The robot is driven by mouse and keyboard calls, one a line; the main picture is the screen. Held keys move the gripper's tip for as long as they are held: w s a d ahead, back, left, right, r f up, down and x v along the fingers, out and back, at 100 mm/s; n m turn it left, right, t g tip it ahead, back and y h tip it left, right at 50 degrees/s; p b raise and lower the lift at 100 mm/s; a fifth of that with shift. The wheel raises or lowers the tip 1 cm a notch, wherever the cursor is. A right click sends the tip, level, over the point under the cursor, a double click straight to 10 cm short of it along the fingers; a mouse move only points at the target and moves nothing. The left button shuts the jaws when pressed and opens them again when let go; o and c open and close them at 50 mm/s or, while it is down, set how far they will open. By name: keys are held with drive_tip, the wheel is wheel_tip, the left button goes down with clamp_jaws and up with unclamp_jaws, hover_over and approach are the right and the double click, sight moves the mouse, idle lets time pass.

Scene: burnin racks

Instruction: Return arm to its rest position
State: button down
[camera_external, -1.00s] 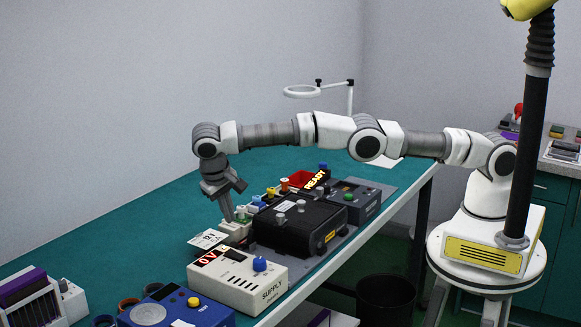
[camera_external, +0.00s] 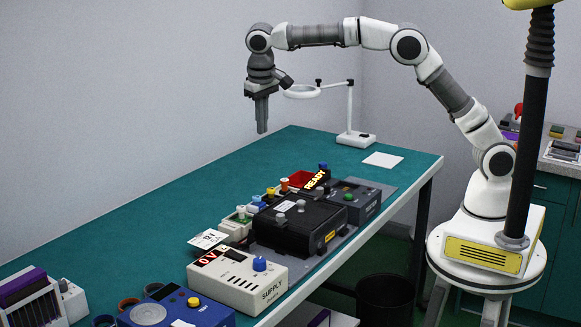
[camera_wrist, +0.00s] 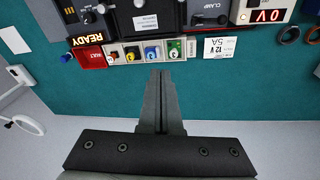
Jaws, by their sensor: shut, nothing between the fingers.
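My gripper (camera_external: 261,128) is shut and empty. It points down in the air, well above the green bench top (camera_external: 150,215) and clear of the devices. My arm arches up from its base at the right of the external view. In the wrist view the closed fingers (camera_wrist: 161,76) stand at the centre, with the row of coloured terminals (camera_wrist: 145,52) beyond their tips.
The grey supply box (camera_external: 237,278), black clamp fixture (camera_external: 298,228) and READY unit (camera_external: 357,202) stand along the bench's front. A ring magnifier (camera_external: 302,91) on a stand is right of my gripper. A blue device (camera_external: 175,310) is at front left.

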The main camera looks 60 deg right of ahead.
drive_tip(key=s+d+r+n+t+y, duration=0.1)
drive_tip(key=s+d+r, duration=0.3)
drive_tip(key=s+d, duration=0.3)
drive_tip(key=s+d+r+t+y, duration=0.1)
drive_tip(key=s+d+r, duration=0.3)
drive_tip(key=s+d, duration=0.3)
drive_tip(key=s+d+f+t, duration=0.1)
drive_tip(key=s+d+f, duration=0.2)
drive_tip(key=s, duration=0.6)
drive_tip(key=s+d+f+n+t, duration=0.1)
drive_tip(key=s+d+f, duration=0.2)
drive_tip(key=s, duration=0.6)
drive_tip(key=shift+d+f, duration=0.3)
drive_tip(key=shift+d, duration=0.9)
drive_tip(key=shift+s, duration=0.1)
wheel_tip(320, 180, down, 23)
drive_tip(key=b, duration=2.2)
drive_tip(key=shift+b, duration=0.4)
